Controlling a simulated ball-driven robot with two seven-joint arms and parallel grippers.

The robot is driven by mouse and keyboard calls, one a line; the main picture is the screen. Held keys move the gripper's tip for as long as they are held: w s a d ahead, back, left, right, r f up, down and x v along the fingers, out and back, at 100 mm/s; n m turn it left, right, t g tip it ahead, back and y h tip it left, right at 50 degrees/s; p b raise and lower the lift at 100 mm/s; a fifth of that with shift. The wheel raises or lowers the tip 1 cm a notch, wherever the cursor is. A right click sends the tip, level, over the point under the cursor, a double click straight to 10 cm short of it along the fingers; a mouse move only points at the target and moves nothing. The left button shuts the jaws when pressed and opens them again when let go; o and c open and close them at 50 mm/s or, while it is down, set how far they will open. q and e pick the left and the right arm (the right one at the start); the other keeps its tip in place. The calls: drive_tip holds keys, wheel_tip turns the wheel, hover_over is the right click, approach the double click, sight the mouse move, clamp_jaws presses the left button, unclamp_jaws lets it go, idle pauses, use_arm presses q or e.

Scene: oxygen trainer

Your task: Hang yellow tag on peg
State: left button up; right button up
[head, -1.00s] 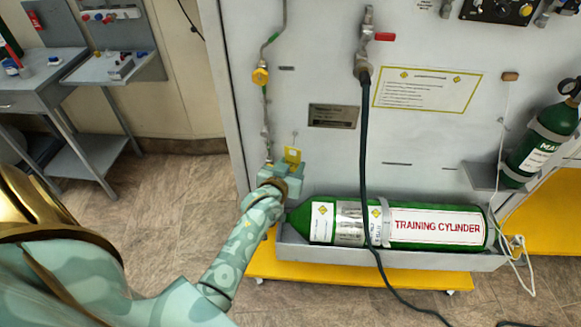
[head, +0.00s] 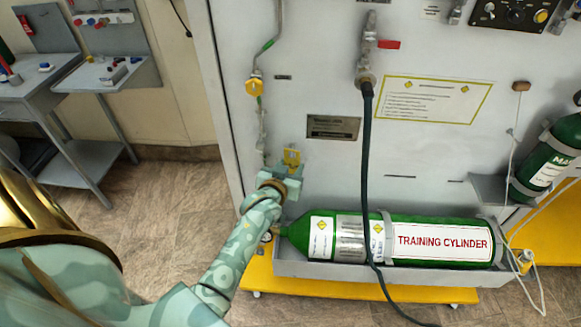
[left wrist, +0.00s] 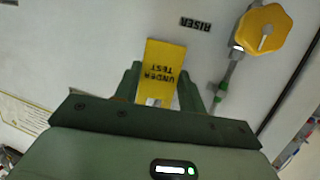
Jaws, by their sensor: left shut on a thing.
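The yellow tag (head: 292,157) is upright in my left gripper (head: 288,172), in front of the grey panel at lower left. In the left wrist view the tag (left wrist: 162,68) stands out between the green fingers and reads "UNDER TEST" upside down. My left gripper (left wrist: 158,95) is shut on the tag's end. I cannot make out the peg clearly; the tag or gripper may hide it. Whether the tag touches the panel, I cannot tell. My right gripper is not in view.
A yellow valve knob (head: 255,87) on a thin pipe is up and left of the tag; a RISER label (head: 283,77) is beside it. A black hose (head: 366,180) hangs to the right. The green training cylinder (head: 310,237) lies in a grey tray (head: 390,272) below.

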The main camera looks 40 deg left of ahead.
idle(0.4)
use_arm(q)
drive_tip(key=o, duration=1)
